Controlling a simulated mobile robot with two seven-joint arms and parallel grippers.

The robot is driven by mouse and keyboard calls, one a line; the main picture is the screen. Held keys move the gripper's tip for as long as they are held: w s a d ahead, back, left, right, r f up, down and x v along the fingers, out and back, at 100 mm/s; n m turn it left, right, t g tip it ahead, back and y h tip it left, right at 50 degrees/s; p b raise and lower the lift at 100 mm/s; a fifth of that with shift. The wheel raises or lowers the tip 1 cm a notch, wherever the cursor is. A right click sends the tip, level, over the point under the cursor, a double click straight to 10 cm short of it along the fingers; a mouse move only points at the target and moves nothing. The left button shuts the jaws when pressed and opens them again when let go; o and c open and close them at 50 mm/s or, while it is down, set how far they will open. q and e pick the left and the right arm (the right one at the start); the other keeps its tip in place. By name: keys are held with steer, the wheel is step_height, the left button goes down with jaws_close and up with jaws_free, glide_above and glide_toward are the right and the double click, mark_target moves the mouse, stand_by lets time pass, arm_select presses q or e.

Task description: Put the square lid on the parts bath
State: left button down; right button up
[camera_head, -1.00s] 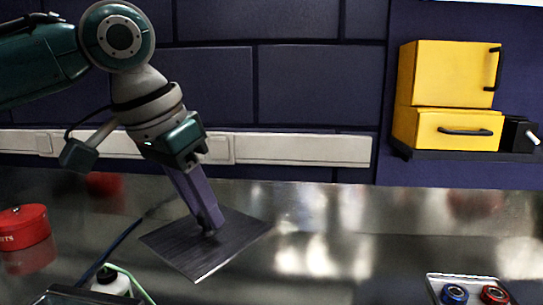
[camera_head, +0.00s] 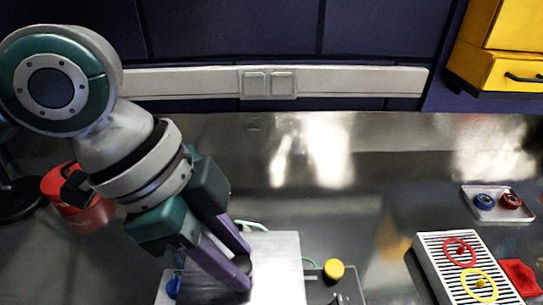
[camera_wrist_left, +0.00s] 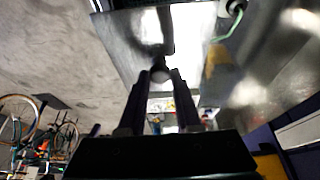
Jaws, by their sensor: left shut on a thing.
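The square lid (camera_head: 283,262) is a flat grey metal plate at the bottom centre of the head view. My left gripper (camera_head: 246,266) is shut on the lid's small round knob. The wrist view shows the lid (camera_wrist_left: 120,38) and the knob (camera_wrist_left: 160,74) between the fingertips (camera_wrist_left: 160,80). A grey box-like body (camera_head: 325,291), perhaps the parts bath, shows beside and below the lid. The lid hides most of it, and I cannot tell whether they touch. My right gripper is not in view.
A yellow knob (camera_head: 334,269) stands just right of the lid and a blue item (camera_head: 173,288) left of it. A slatted white rack (camera_head: 462,272) with rings and a small tray (camera_head: 498,204) are at right. A red tin (camera_head: 78,203) is at left. The bench behind is clear.

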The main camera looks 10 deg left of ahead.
arm_select(q)
steer(key=shift+f+b, duration=2)
steer(key=shift+b, duration=0.15)
steer(key=shift+f, duration=0.6)
steer(key=shift+p, duration=0.4)
steer(key=shift+f, duration=0.55)
steer(key=c, duration=0.5)
jaws_free()
